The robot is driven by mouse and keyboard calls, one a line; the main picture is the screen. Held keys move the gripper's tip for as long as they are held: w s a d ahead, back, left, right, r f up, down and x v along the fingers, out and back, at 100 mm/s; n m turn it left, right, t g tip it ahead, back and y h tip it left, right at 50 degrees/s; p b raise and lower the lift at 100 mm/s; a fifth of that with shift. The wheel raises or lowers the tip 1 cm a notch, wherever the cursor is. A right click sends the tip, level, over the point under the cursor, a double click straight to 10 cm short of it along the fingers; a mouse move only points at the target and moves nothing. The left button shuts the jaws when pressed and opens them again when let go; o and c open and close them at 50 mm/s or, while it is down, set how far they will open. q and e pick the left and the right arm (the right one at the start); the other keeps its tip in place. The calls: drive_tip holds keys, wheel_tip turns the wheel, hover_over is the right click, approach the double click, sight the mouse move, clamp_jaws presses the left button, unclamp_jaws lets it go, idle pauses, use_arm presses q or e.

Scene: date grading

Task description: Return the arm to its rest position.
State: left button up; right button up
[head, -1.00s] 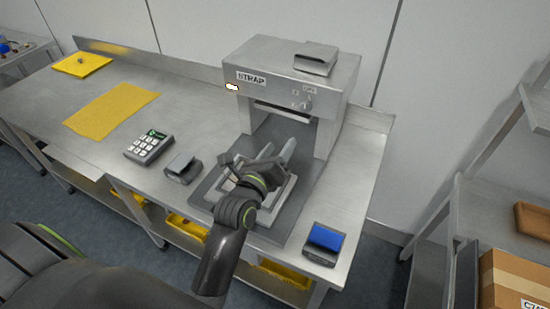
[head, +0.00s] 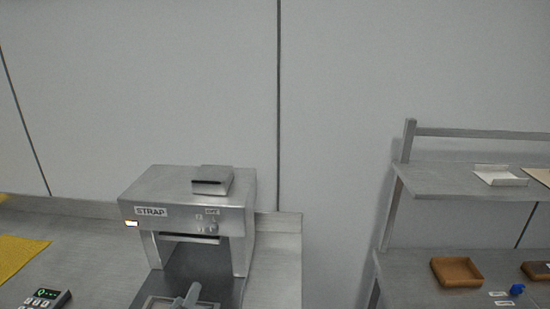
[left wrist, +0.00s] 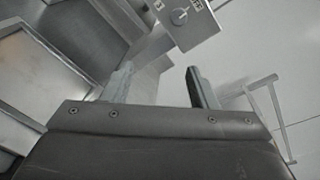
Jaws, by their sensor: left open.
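The rest of that arm is out of the picture. In the left wrist view the two fingers of this gripper (left wrist: 160,86) stand apart with nothing between them. The machine's corner with its knob (left wrist: 180,16) shows beyond the fingertips there. My right gripper is in neither view.
A keypad device (head: 45,298) and a yellow mat (head: 18,254) lie on the steel bench (head: 277,262) to the left. Bare wall is behind.

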use_arm(q)
drive_tip(key=s+a+f+n+g+y, duration=0.1)
drive_tip(key=s+a+f+n+g, duration=0.3)
drive_tip(key=s+n, duration=0.5)
drive_tip(key=s+a+f+n+g+y, duration=0.1)
drive_tip(key=s+a+f+n+g, duration=0.1)
drive_tip(key=s+f+n+g, duration=0.5)
drive_tip(key=s+a+f+n+g, duration=0.2)
drive_tip(key=s+a+f+n, duration=0.1)
drive_tip(key=s+n, duration=0.8)
wheel_tip(320, 180, down, 29)
drive_tip(key=a+g+b, duration=0.1)
drive_tip(key=a+b, duration=0.1)
drive_tip(key=b, duration=0.3)
drive_tip(key=s+d+f+b, duration=0.1)
drive_tip(key=s+f, duration=0.6)
drive_tip(key=f, duration=0.3)
drive_tip(key=s+f+g+b, duration=0.1)
drive_tip(key=s+f+b, duration=0.1)
drive_tip(key=s+f, duration=0.6)
drive_tip(key=shift+d+f+n+g+b, duration=0.3)
drive_tip(key=shift+d+f, duration=0.05)
drive_tip(key=shift+f, duration=0.55)
